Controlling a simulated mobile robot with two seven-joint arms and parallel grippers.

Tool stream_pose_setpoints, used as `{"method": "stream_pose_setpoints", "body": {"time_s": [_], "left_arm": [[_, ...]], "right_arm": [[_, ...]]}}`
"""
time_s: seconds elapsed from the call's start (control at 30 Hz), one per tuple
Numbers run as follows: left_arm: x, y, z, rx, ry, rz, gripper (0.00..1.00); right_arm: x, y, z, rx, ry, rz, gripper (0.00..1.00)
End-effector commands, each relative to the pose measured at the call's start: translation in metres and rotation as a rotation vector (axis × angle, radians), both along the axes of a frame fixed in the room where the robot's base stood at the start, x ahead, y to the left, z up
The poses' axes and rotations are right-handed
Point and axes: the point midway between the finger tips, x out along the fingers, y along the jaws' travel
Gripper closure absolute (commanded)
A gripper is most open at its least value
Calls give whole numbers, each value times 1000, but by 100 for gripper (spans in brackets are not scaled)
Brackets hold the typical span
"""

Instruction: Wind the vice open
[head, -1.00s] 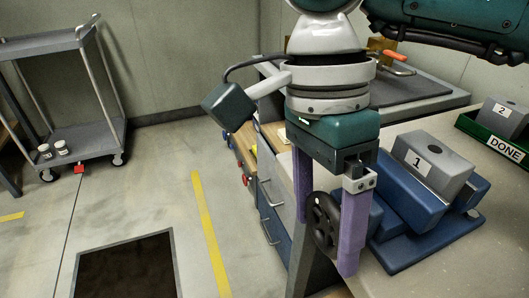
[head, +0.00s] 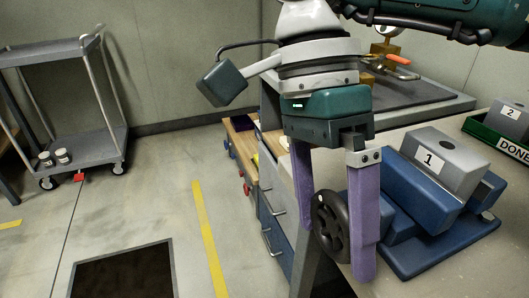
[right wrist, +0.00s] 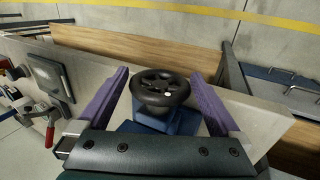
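The blue vice (head: 408,210) stands on the bench with a grey block labelled 1 (head: 438,158) between its jaws. Its black handwheel (head: 330,222) faces the near left side of the bench. My right gripper (head: 335,255) points down with its purple fingers apart, one on each side of the handwheel. In the right wrist view the handwheel (right wrist: 160,88) sits between the two fingers (right wrist: 160,100), with a gap visible on both sides. The left gripper is not in view.
A green tray marked DONE (head: 490,130) holds a grey block labelled 2 (head: 512,112) at the right. A grey trolley (head: 80,145) stands at the far left. A dark square opening (head: 122,275) lies in the floor beside a yellow line.

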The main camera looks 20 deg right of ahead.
Motion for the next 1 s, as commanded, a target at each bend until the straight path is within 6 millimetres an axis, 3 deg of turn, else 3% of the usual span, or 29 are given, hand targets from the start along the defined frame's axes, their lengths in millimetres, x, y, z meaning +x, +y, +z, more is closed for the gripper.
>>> {"method": "stream_pose_setpoints", "body": {"time_s": [0.27, 0.37, 0.7, 1.0], "left_arm": [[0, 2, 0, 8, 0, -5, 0], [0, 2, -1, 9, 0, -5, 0], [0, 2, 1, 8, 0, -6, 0], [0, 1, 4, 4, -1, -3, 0]], "right_arm": [[2, 0, 3, -1, -2, -1, 0], [7, 0, 14, -1, -5, -2, 0], [33, 1, 77, -2, -4, -1, 0], [39, 1, 92, 0, 0, 0, 0]]}}
